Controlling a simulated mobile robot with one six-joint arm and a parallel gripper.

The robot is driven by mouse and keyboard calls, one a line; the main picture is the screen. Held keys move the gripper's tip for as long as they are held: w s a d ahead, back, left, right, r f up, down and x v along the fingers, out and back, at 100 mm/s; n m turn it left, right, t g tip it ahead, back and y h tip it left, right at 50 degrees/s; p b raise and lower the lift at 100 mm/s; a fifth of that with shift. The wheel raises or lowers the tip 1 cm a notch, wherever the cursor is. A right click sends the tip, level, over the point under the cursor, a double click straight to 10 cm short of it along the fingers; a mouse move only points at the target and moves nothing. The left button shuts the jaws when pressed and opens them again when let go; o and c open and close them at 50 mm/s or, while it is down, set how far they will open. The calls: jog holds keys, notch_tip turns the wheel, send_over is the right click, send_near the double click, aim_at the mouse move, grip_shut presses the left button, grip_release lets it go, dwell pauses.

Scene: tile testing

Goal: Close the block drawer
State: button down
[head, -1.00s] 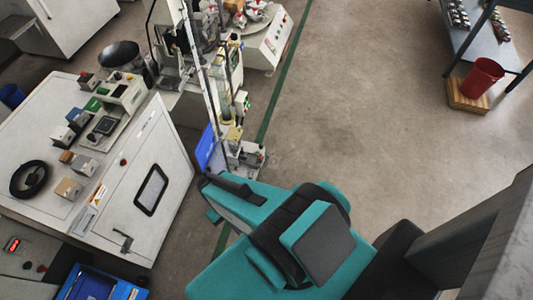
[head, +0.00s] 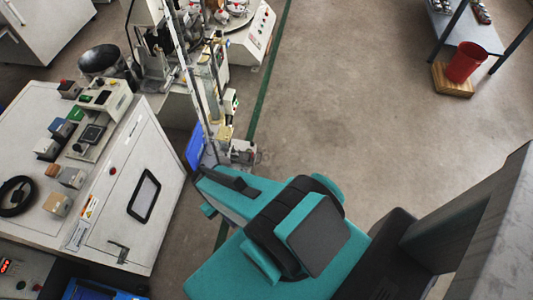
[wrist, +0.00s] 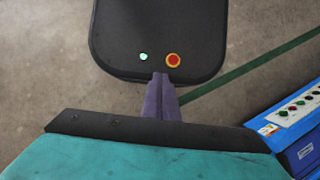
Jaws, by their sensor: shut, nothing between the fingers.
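No block drawer can be made out for certain in either view. My gripper (wrist: 161,84) shows in the wrist view as two purple fingers pressed together, with nothing between them. It points over a dark rounded panel with a green light and a red button. In the head view my teal arm reaches toward the left, and the gripper itself cannot be made out. A blue unit (head: 95,290) is cut off at the bottom left of the head view. A blue cabinet (wrist: 290,130) with a row of buttons stands at the right of the wrist view, apart from the gripper.
A white cabinet (head: 125,215) with a small window, topped by small devices, stands at the left of the head view. Testing machines (head: 215,55) stand behind it. A red bin (head: 466,62) on a wooden base stands at the upper right. The middle floor is clear.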

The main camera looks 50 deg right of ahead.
jog(key=w+d+f+m+t+y+b, duration=0.4)
jog(key=w+d+f+m+t+b, duration=0.25)
jog(key=w+d+f+b, duration=1.35)
jog(key=s+d+f+m+t+b, duration=0.1)
jog(key=d+m+t+b, duration=0.1)
jog(key=d+b, duration=0.5)
jog(key=s+d+f+m+t+h+b, duration=0.1)
jog(key=d+m+t+b, duration=0.1)
jog(key=d+b, duration=0.6)
jog(key=s+d+f+m+t+b, duration=0.1)
jog(key=d+b, duration=0.6)
jog(key=d, duration=0.8)
jog(key=shift+s+d+f+m+t+h+b, duration=0.15)
jog(key=shift+s+f+m+t+h+b, duration=0.25)
jog(key=shift+m, duration=0.65)
